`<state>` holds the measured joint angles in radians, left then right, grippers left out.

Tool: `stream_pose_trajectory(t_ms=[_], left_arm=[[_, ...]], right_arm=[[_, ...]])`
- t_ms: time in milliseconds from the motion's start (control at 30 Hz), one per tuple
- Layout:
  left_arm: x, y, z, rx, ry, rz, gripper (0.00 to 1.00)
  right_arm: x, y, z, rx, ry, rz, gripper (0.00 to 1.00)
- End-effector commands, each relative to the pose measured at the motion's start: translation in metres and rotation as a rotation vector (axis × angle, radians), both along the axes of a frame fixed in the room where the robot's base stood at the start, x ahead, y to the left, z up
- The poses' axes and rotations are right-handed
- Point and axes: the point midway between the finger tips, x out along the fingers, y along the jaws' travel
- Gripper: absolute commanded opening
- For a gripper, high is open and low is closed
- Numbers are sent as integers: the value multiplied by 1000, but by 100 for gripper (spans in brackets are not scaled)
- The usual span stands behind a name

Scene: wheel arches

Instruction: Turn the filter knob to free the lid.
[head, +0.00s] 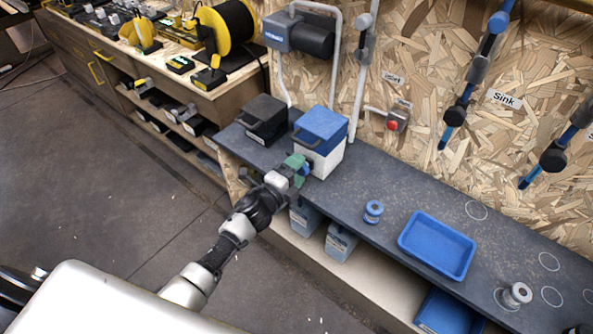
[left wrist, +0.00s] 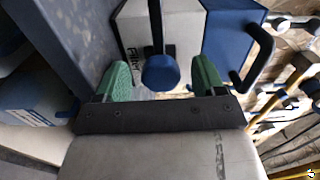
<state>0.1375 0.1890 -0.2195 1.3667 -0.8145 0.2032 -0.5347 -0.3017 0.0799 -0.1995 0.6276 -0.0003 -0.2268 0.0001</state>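The filter box is white (head: 322,158) with a blue lid (head: 319,124) and stands on the grey bench. In the left wrist view, its white side (left wrist: 183,30) carries a "Filter" label, and the blue lid (left wrist: 229,38) with its handle is at the right. The blue knob (left wrist: 160,73) is on the box's side, with a dark bar behind it. My left gripper (head: 299,165) reaches the box's front. Its green fingers (left wrist: 160,80) are open, one on each side of the knob, with visible gaps. My right gripper is not in view.
A black-lidded box (head: 264,118) stands left of the filter box. A blue-and-white spool-like item (head: 373,211), a blue tray (head: 437,245) and a grey cylinder (head: 517,294) are on the bench to the right. Pipes and a red-button box (head: 396,121) are behind.

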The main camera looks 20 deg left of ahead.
Motion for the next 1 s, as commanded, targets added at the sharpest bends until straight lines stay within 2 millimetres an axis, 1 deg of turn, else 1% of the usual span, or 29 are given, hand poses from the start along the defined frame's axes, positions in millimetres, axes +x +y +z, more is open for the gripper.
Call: stream_pose_trajectory(t_ms=[200,300,367,600,733,900,1000], left_arm=[[-1,0,0,1,0,-1,69],[-6,2,-1,1,1,-1,69],[-14,4,-1,2,2,-1,69],[-59,21,-1,2,2,-1,69],[-81,29,-1,2,2,0,69],[-98,35,-1,-1,1,0,69],[-101,37,0,1,-1,0,69]], right_arm=[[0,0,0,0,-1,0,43],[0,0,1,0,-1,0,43],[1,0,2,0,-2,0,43],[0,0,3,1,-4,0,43],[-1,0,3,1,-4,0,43],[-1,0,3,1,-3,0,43],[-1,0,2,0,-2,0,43]])
